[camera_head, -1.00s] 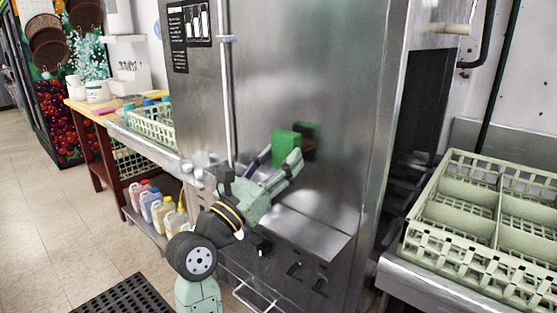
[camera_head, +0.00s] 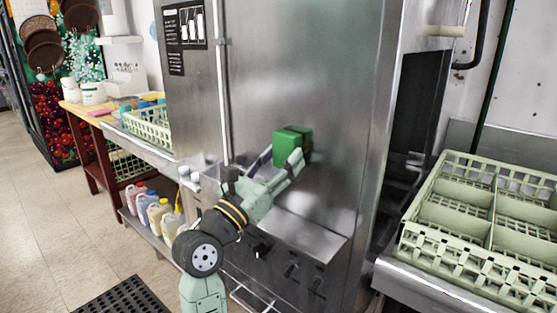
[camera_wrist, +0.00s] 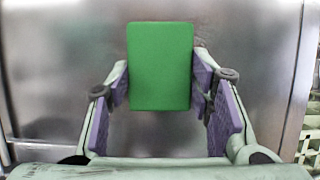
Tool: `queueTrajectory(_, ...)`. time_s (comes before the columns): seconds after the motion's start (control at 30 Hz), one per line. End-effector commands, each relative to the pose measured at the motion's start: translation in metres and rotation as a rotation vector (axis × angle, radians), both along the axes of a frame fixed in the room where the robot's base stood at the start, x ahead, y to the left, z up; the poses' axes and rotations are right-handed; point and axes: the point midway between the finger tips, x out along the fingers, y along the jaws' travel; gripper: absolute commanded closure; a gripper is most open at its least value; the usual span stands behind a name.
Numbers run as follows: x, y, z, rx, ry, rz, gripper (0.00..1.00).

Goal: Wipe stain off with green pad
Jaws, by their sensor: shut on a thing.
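The green pad (camera_head: 288,146) is a thick block held between the fingers of my gripper (camera_head: 279,160). It is in front of the steel front of the tall machine (camera_head: 265,90), touching or very close to it; I cannot tell which. In the wrist view, the pad (camera_wrist: 160,66) stands upright between the two purple-lined fingers of my gripper (camera_wrist: 160,82), with steel behind it. A narrow dark patch shows at the pad's right edge in the head view; I cannot tell whether it is stain or reflection. No other stain is clear, and the steel behind the pad is hidden.
A pale green dish rack (camera_head: 490,215) sits on the steel counter at right. A sloped steel ledge (camera_head: 310,228) and controls are below my gripper. Several bottles (camera_head: 158,210) stand on a low shelf at left. A black floor mat (camera_head: 122,297) lies in front.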

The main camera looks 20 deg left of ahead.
Motion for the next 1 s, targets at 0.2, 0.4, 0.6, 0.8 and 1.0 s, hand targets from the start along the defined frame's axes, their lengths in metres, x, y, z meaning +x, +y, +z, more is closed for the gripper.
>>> queueTrajectory(0.2, 0.003, -0.001, 0.0, 0.0, 0.0, 0.0, 0.75)
queueTrajectory(0.4, -0.002, -0.013, 0.001, 0.001, 0.001, -0.001, 0.75)
queueTrajectory(0.6, -0.009, -0.03, 0.001, 0.0, 0.0, -0.002, 0.75)
queueTrajectory(0.8, -0.013, -0.038, 0.0, 0.0, 0.0, -0.001, 0.75)
queueTrajectory(1.0, -0.009, -0.038, 0.0, 0.0, 0.0, 0.0, 0.75)
